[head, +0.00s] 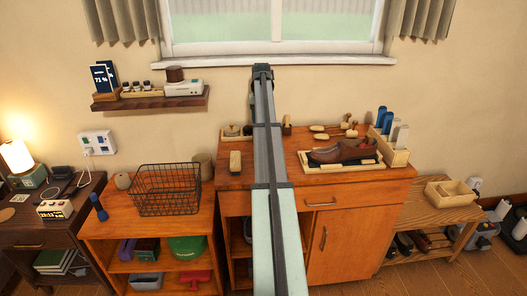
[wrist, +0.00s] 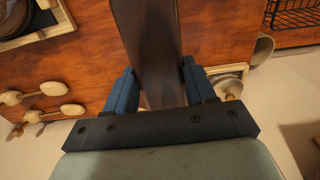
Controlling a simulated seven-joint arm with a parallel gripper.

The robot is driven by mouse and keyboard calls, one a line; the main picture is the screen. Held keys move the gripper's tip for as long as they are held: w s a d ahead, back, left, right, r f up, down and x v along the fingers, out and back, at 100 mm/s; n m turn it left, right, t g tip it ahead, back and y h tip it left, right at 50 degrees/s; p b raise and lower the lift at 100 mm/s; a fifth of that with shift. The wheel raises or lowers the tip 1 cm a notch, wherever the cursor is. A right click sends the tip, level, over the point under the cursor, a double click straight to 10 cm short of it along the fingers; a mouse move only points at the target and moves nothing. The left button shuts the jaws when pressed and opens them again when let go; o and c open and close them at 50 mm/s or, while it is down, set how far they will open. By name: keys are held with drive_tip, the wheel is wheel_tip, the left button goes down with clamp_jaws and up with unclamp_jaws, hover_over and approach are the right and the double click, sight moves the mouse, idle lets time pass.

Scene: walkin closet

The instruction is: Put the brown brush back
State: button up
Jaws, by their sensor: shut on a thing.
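My gripper (wrist: 158,92) shows in the wrist view with its two blue fingers on either side of a long dark brown piece, which I take to be the brown brush (wrist: 148,40). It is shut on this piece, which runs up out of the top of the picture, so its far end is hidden. The gripper is over the back part of the orange-brown cabinet top (head: 225,180). In the head view my own arm covers the gripper. A small dark upright piece (head: 287,126) shows just right of the arm; I cannot tell if it is the held brush.
A tray with a brown shoe (head: 335,153) and a wooden holder (head: 396,155) with blue and white upright items stand at right. Light wooden round-headed pieces (wrist: 40,115) lie nearby. A round tin (wrist: 228,82) and a tan block (head: 235,161) are left of the arm. A wire basket (head: 165,190) stands further left.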

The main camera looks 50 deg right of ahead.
drive_tip(key=shift+s+d, duration=0.15)
drive_tip(key=shift+d, duration=0.2)
drive_tip(key=shift+f, duration=4.95)
drive_tip(key=shift+f, duration=0.55)
drive_tip(key=o, duration=1)
drive_tip(key=shift+r, duration=0.1)
wheel_tip(320, 180, up, 13)
drive_tip(key=shift+s, duration=0.15)
drive_tip(key=shift+o, duration=0.6)
